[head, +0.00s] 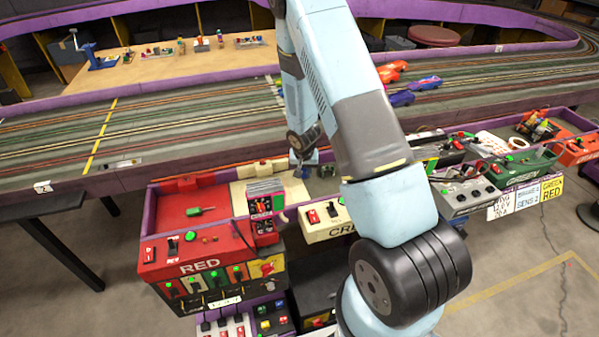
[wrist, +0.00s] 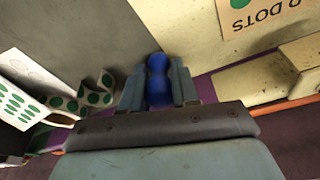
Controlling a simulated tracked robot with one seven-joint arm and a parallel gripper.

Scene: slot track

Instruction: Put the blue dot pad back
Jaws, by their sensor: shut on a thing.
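My gripper (wrist: 158,88) is shut on a blue rounded piece with a narrow waist, which I take for the blue dot pad (wrist: 157,68). It sits between the two grey fingers in the wrist view, and its far end lies near the edge of a cream surface. In the head view my gripper (head: 303,158) is small, over the cream panel behind the red station, and the pad is hard to make out there. A card reading "DOTS" (wrist: 258,14) with a green dot lies on the cream surface. Whether the pad touches anything below is unclear.
Sheets with green dots (wrist: 92,92) lie left of the fingers in the wrist view. The red control station (head: 205,255) and a cream station (head: 325,219) stand in front of the gripper. The slot track (head: 150,135) runs behind, with several cars (head: 400,98) on it.

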